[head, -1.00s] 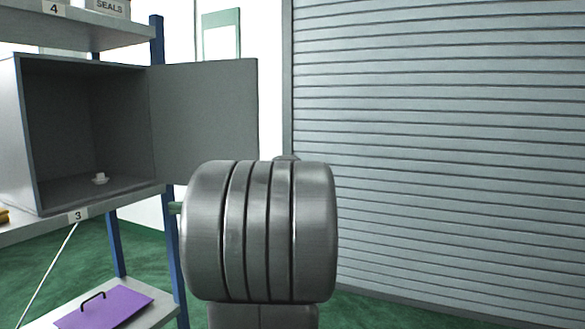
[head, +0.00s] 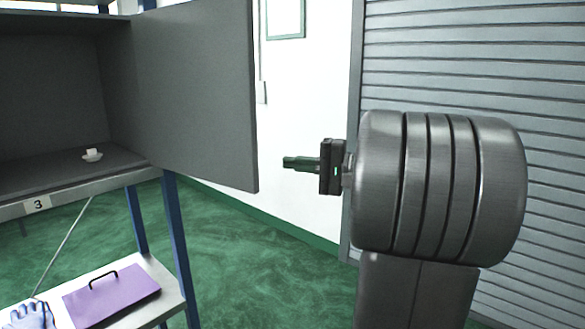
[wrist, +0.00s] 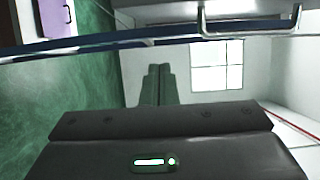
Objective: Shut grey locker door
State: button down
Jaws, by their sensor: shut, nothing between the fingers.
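The grey locker (head: 50,90) stands on a shelf at the left of the head view, its dark inside showing. Its grey door (head: 195,95) is swung wide open to the right. A small white object (head: 92,155) lies on the locker floor. My gripper (head: 286,162) is to the right of the door's free edge, near its lower corner, apart from it, pointing left. Its fingers are closed together and empty; they also show in the wrist view (wrist: 157,85).
A lower shelf below the locker holds a purple flat object with a black handle (head: 112,296) and a blue glove (head: 30,315). A blue shelf post (head: 178,240) stands under the door. A slatted grey shutter (head: 470,60) is at the right. Green floor (head: 240,240) is clear between.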

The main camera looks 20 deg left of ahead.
jog(key=s+a+p, duration=0.2)
jog(key=s+a, duration=0.2)
jog(key=a, duration=0.1)
jog(key=shift+a, duration=0.4)
jog(key=shift+s, duration=0.15)
